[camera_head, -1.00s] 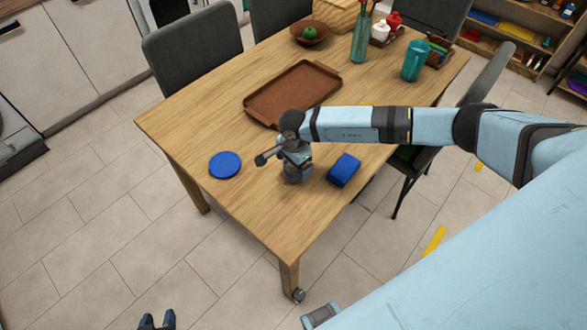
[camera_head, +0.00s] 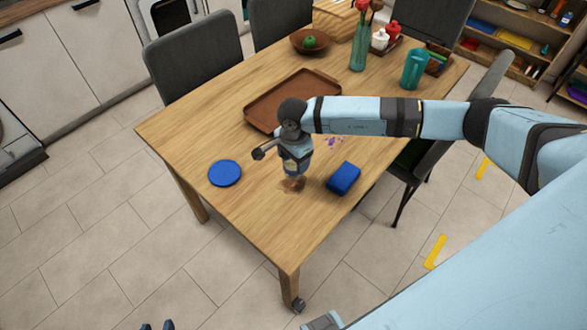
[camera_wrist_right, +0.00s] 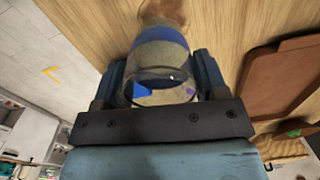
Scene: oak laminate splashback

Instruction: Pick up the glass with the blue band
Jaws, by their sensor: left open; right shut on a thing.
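The glass with the blue band (camera_wrist_right: 158,52) fills the middle of the right wrist view, its open rim toward the camera. My right gripper (camera_wrist_right: 160,85) is shut on it, one finger on each side. In the head view my right gripper (camera_head: 296,160) hangs over the near part of the table and hides most of the glass. The glass appears just above the tabletop, over a brown stain (camera_head: 291,185). My left gripper (camera_head: 156,326) shows only its fingertips at the bottom edge, apart and empty, away from the table.
On the wooden table (camera_head: 262,220), a blue disc (camera_head: 225,173) lies left of the glass and a blue block (camera_head: 343,178) right of it. Behind are a brown tray (camera_head: 291,100), purple marks (camera_head: 333,142), a bowl (camera_head: 310,42), a vase (camera_head: 358,48) and a teal pitcher (camera_head: 414,68).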

